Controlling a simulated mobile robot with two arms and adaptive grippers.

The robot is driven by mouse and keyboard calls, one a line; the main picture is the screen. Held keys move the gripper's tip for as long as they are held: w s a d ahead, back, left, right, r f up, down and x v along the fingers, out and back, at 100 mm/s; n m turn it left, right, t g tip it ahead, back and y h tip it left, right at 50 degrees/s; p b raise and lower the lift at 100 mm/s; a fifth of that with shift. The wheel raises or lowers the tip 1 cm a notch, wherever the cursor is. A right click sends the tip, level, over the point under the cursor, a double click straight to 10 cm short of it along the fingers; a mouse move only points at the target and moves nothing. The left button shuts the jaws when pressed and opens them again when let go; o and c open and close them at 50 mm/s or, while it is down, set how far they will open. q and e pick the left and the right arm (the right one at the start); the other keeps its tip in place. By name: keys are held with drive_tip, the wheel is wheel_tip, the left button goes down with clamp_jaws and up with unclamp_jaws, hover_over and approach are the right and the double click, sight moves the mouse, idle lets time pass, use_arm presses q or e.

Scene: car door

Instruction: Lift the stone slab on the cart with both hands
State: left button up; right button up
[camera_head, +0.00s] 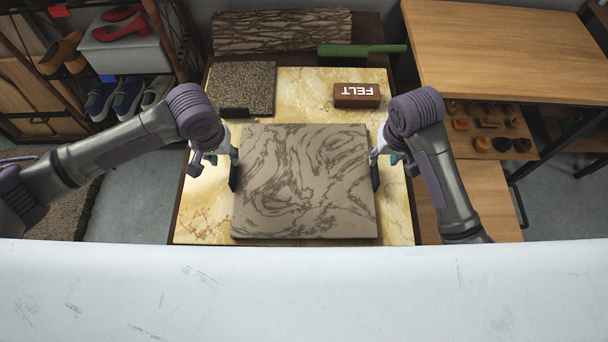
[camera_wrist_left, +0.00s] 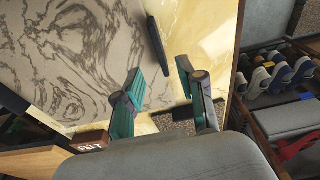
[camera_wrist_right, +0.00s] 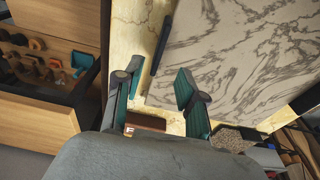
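The stone slab (camera_head: 305,185), grey-brown with dark swirling veins, lies flat on the yellow marble top of the cart (camera_head: 205,215). A black upright handle stands at its left side (camera_head: 234,176) and another at its right side (camera_head: 375,174). My left gripper (camera_head: 228,155) is at the left handle; in the left wrist view its fingers are apart, with the handle (camera_wrist_left: 157,45) just beyond and between the tips. My right gripper (camera_head: 382,155) is at the right handle; in the right wrist view its fingers are apart, with the handle (camera_wrist_right: 161,45) beyond the tips. Contact cannot be told.
A brown FELT block (camera_head: 357,95) and a speckled slab (camera_head: 243,88) lie behind on the cart. A green tool (camera_head: 360,50) and a bark-patterned slab (camera_head: 280,30) are farther back. A wooden table (camera_head: 500,50) stands right, a shoe rack (camera_head: 120,65) left. A white surface (camera_head: 300,295) crosses the front.

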sight(232, 167)
use_arm(q)
drive_tip(key=f, duration=0.3)
drive_tip(key=w+f, duration=0.1)
drive_tip(key=f, duration=0.5)
drive_tip(key=shift+w, duration=0.25)
use_arm(e)
drive_tip(key=f, duration=0.3)
drive_tip(key=w+f, duration=0.1)
drive_tip(key=f, duration=0.5)
drive_tip(key=shift+w, duration=0.2)
use_arm(q)
clamp_jaws()
use_arm(e)
clamp_jaws()
use_arm(q)
drive_tip(key=shift+w+r, duration=0.15)
drive_tip(key=shift+r, duration=0.15)
use_arm(e)
drive_tip(key=shift+w+r, duration=0.15)
drive_tip(key=shift+r, duration=0.15)
